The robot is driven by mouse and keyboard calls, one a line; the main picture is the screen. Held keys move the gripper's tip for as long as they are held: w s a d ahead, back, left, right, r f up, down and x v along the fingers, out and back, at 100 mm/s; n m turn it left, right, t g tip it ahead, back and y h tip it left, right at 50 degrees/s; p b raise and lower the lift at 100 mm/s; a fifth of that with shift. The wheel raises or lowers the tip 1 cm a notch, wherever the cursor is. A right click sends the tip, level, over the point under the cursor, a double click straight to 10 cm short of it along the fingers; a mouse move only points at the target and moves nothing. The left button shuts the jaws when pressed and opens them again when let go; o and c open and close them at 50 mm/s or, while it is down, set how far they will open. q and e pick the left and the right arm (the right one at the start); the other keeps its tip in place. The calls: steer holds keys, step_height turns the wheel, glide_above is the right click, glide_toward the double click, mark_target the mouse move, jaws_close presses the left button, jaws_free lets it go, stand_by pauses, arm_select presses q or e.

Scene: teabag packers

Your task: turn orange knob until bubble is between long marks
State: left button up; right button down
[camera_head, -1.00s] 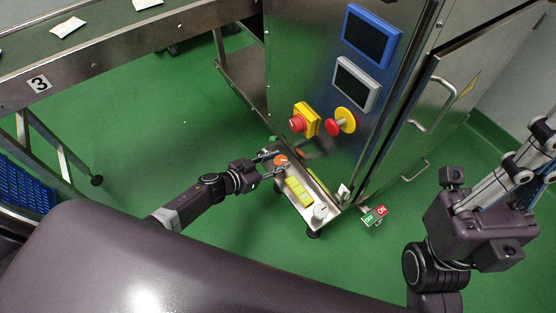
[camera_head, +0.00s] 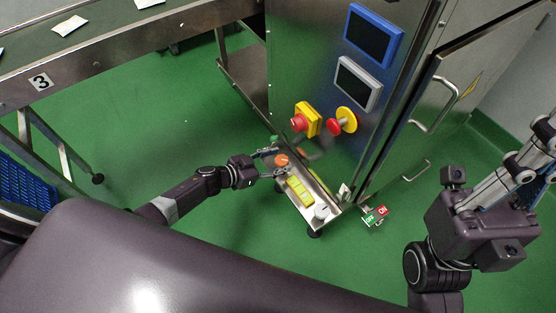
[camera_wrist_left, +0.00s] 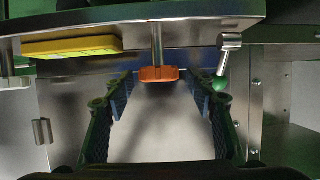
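The orange knob (camera_head: 282,161) is on the low metal shelf of the machine. It also shows in the left wrist view (camera_wrist_left: 158,74), at the end of a metal shaft. A yellow strip (camera_head: 299,191), which seems to hold the level, lies beside it; its bubble and marks are too small to read. It shows edge-on in the wrist view (camera_wrist_left: 70,46). My left gripper (camera_head: 279,162) is open, one finger on each side of the knob, with gaps visible in the wrist view. My right arm is at the right; its fingertips are not in view.
A white knob (camera_head: 321,212) stands at the shelf's near end. A green-balled lever (camera_wrist_left: 220,84) is close to one finger. Red buttons (camera_head: 298,122) and screens (camera_head: 373,36) are on the machine panel above. A conveyor (camera_head: 110,62) is at upper left; the floor between is clear.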

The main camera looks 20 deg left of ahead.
arm_select(q)
steer(key=shift+s, duration=0.1)
steer(key=v, duration=1.2)
steer(key=shift+f, duration=0.1)
stand_by(0.3)
